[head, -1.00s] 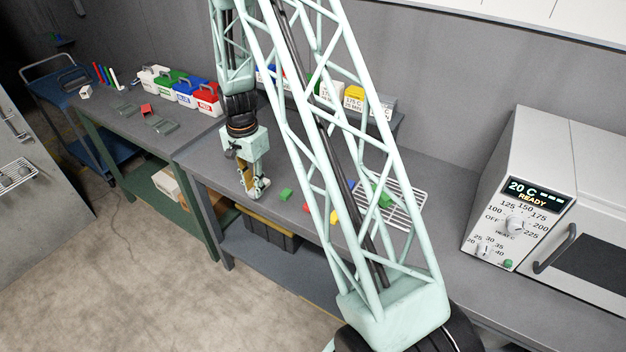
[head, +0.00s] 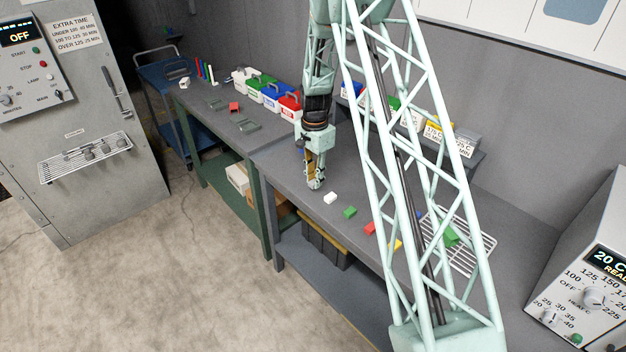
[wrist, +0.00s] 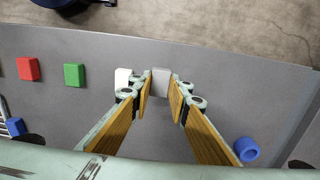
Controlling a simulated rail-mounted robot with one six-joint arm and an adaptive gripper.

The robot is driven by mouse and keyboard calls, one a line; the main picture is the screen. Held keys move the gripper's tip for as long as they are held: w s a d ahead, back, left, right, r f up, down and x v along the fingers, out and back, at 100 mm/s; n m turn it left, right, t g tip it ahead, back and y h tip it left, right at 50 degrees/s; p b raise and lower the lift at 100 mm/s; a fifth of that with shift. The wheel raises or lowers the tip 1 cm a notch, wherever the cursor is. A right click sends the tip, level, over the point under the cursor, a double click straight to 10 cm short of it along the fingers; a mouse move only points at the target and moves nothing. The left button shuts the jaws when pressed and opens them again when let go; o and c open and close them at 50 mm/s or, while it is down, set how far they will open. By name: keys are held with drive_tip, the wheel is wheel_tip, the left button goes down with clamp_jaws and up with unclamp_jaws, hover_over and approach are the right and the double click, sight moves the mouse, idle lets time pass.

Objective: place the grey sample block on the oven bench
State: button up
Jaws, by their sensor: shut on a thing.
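The grey sample block (wrist: 160,82) sits between the fingertips of my gripper (wrist: 160,90) in the wrist view, and the jaws are shut on it. In the head view my gripper (head: 315,185) points down at the oven bench (head: 285,165), close to its front edge. A white block (head: 330,197) lies on the bench just right of my gripper. It also shows beside the left finger in the wrist view (wrist: 122,77).
A green block (head: 350,212), a red block (head: 370,228) and a yellow block (head: 395,244) lie further right. A wire rack (head: 480,245) lies beyond them. A blue round piece (wrist: 246,149) is near the right finger. Lidded boxes (head: 270,97) stand at the back left.

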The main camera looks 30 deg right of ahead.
sight(313, 180)
drive_tip(key=shift+w+d+f, duration=0.1)
drive_tip(key=shift+w+d, duration=0.2)
drive_tip(key=shift+w, duration=0.6)
drive_tip(key=shift+w+d+f, duration=0.1)
drive_tip(key=shift+w+d, duration=0.2)
drive_tip(key=shift+w, duration=0.55)
drive_tip(key=shift+f, duration=0.15)
drive_tip(key=shift+f+p, duration=0.5)
drive_tip(key=shift+f, duration=1.1)
drive_tip(key=shift+f, duration=0.1)
drive_tip(key=o, duration=0.8)
drive_tip(key=shift+o, duration=0.2)
wheel_tip(313, 180, up, 12)
drive_tip(key=b, duration=0.1)
